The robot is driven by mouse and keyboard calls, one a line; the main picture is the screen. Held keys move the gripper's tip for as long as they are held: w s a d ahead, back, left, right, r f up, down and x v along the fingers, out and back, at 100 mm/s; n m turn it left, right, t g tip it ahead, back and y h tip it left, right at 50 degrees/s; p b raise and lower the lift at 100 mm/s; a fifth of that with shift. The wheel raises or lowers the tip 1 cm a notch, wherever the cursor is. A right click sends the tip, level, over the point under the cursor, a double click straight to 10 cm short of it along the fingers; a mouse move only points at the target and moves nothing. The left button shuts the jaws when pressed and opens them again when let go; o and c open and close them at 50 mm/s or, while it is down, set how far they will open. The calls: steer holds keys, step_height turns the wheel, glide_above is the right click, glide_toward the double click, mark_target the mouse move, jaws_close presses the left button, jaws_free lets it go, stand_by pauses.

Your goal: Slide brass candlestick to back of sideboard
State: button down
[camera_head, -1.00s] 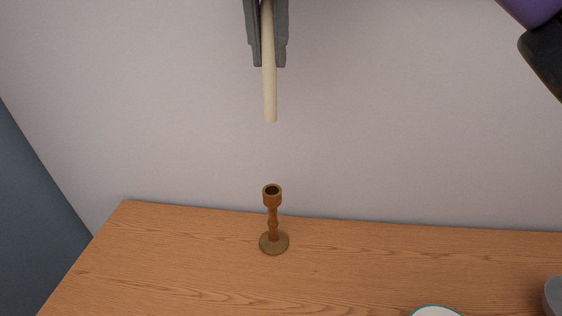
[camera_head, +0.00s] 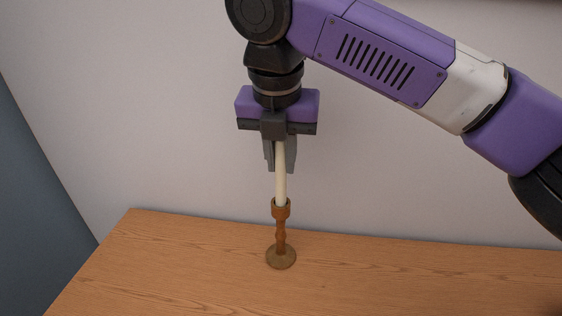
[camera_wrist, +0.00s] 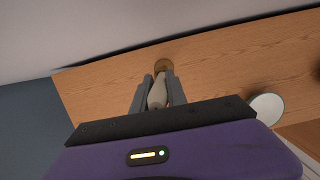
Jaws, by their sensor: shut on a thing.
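The brass candlestick (camera_head: 281,240) stands upright on the wooden sideboard (camera_head: 180,262), close to its back edge by the wall. Its round base shows in the wrist view (camera_wrist: 164,65), partly hidden by the candle and fingers. My gripper (camera_head: 281,168) is above it, pointing down and shut on a pale candle (camera_head: 281,187). The candle is upright, and its lower end meets the candlestick's socket in the head view. I cannot tell how deep it sits in the socket.
A pale wall (camera_head: 150,120) rises behind the sideboard. A white round dish (camera_wrist: 266,108) lies to the right in the wrist view, with a dark blurred shape (camera_wrist: 317,70) at the right edge. The sideboard left of the candlestick is clear.

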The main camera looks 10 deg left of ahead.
steer(key=shift+f, duration=0.45)
steer(key=shift+f, duration=0.1)
steer(key=c, duration=1.3)
jaws_free()
steer(key=v, duration=1.2)
steer(key=shift+s, duration=0.1)
